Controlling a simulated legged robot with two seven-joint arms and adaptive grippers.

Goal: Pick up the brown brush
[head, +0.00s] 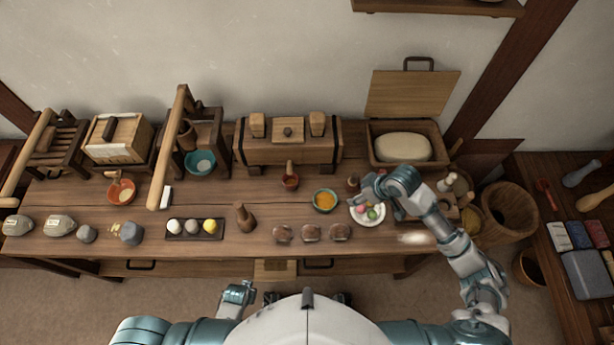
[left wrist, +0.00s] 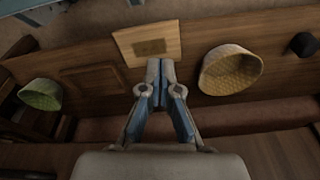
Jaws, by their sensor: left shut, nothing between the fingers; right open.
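A brown, upright, knob-topped object (head: 245,217) stands at the middle of the wooden table (head: 185,247); it may be the brown brush, but I cannot tell for sure. My right gripper (head: 366,190) is open and empty, above the back edge of the white plate (head: 367,221) with coloured balls, to the right of that object. My left gripper (head: 237,292) is low in front of the table. In the left wrist view it (left wrist: 159,72) is shut with nothing between its fingers, near a pale wooden panel (left wrist: 148,45).
Chests and racks line the back. A wooden bucket (head: 508,212) stands at the right.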

